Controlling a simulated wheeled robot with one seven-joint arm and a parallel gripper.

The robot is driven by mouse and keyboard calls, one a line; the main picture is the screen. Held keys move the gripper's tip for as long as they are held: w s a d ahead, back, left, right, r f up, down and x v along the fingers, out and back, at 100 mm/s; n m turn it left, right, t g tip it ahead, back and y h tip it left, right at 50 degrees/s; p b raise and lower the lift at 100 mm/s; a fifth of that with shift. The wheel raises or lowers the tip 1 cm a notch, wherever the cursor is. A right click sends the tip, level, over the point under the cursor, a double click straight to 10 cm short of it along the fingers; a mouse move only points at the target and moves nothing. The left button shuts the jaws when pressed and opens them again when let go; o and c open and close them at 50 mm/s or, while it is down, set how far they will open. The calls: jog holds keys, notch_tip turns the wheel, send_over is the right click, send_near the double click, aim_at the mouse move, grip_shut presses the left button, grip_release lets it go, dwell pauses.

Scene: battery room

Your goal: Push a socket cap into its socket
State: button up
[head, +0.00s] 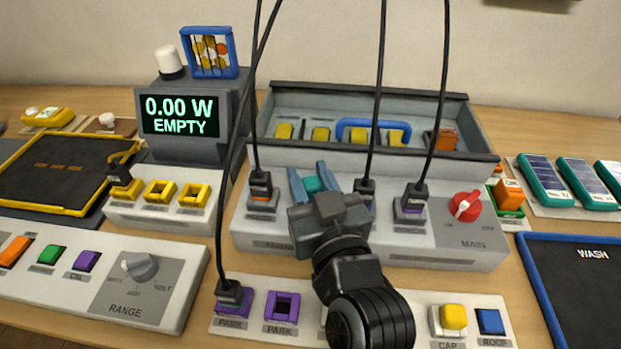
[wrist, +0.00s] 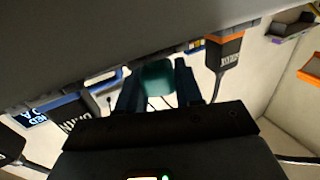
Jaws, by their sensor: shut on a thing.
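My gripper (head: 311,180) is shut on a teal cap (head: 313,185), which shows between its blue-grey fingers. The gripper is over the grey main panel (head: 285,238), between the orange-marked plug (head: 261,188) and the middle plug (head: 365,188). In the wrist view the teal cap (wrist: 158,76) sits between the fingertips, right by the edge of a grey surface (wrist: 110,40). My gripper and arm hide the panel beneath the cap, so I see no socket there. I cannot tell whether the cap touches the panel.
Black cables rise from the plugs, one (head: 379,90) close right of my gripper. A red knob (head: 465,206) is on the panel's right. A grey tray (head: 470,140) stands behind. In front are a park strip (head: 258,327), a yellow cap (head: 453,315) and a blue block (head: 490,320).

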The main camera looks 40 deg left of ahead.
jog(key=shift+f+b, duration=0.5)
jog(key=shift+f, duration=0.1)
dwell(0.3)
jog(key=o, duration=0.7)
jog(key=shift+s+d+f, duration=0.35)
jog(key=shift+s+d, duration=0.2)
jog(key=shift+d, duration=0.25)
jog(key=shift+v, duration=1.05)
jog(key=shift+f+b+v, duration=0.25)
jog(key=shift+b+v, duration=0.1)
jog(key=shift+v, duration=0.75)
jog(key=v, duration=0.2)
jog(key=r+v, duration=0.1)
jog(key=v, duration=0.2)
jog(key=shift+w+b, duration=0.1)
jog(key=shift+b, duration=0.25)
